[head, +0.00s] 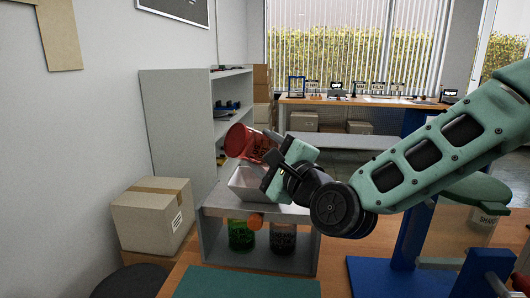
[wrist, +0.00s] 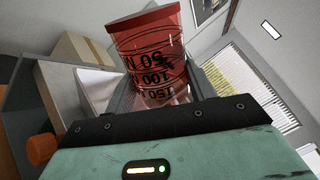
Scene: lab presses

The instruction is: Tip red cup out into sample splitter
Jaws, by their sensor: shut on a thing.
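The red cup (head: 247,145) is see-through with dark markings, and my gripper (head: 272,160) is shut on it. The cup is tilted, with one end toward the upper left, above the hopper of the sample splitter. In the wrist view the cup (wrist: 150,50) stands out beyond the jaws; its contents cannot be made out. The sample splitter (head: 304,244) is a grey stand with a pale open hopper (head: 243,191) on top and an orange knob (head: 255,221) in front. The hopper also shows in the wrist view (wrist: 95,88), left of the cup.
A green container (head: 240,236) and a dark one (head: 283,239) stand inside the splitter. A cardboard box (head: 150,215) is to its left and grey shelves (head: 180,120) stand behind. A teal mat (head: 245,284) lies in front; a blue stand (head: 412,240) is at right.

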